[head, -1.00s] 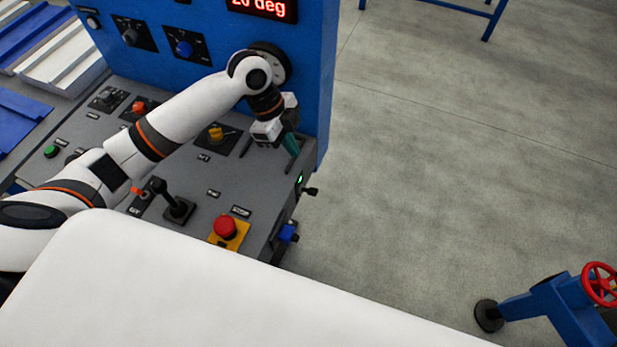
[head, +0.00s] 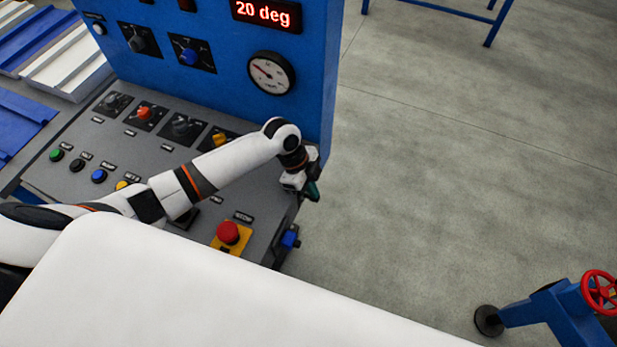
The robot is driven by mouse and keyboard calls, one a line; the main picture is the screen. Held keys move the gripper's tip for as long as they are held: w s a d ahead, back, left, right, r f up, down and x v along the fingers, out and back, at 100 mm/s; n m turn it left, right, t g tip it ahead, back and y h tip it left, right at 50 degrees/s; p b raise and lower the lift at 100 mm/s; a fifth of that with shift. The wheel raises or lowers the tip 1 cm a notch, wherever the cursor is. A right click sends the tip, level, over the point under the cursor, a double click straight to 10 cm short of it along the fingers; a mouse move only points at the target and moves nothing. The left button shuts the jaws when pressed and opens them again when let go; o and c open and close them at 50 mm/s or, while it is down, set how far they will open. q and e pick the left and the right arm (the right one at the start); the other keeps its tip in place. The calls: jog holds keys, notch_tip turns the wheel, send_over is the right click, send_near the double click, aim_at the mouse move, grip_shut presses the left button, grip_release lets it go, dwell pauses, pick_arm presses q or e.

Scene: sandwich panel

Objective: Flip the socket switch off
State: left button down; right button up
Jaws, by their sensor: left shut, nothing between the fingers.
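My left gripper (head: 312,190) is at the right edge of the grey console (head: 130,160), with its dark teal fingers pointing down along the console's right side. It is shut and nothing shows between its fingers. A blue socket (head: 290,238) sits low on that right side, just below and left of the gripper. The black switch handle and small green light on the same side are hidden behind the gripper now. I cannot tell whether the fingers touch the switch. My right gripper is not in view.
A red emergency button (head: 229,232) on a yellow base stands near the socket. Several knobs and buttons cover the console top. The blue back panel holds a gauge (head: 271,73) and a "20 deg" display (head: 266,14). Open floor lies right; a blue stand with a red handwheel (head: 600,291) is lower right.

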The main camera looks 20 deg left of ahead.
pick_arm(q)
jog(key=shift+f, duration=0.2)
jog(key=d+y+p, duration=0.1)
jog(key=y+p, duration=0.1)
jog(key=p, duration=0.1)
jog(key=shift+d+r, duration=0.1)
jog(key=shift+d+f+y+p, duration=0.3)
jog(key=shift+f+y+p, duration=0.15)
jog(key=shift+y+p, duration=0.35)
jog(key=shift+d+f, duration=0.1)
jog(key=shift+f, duration=0.3)
jog(key=shift+a, duration=0.2)
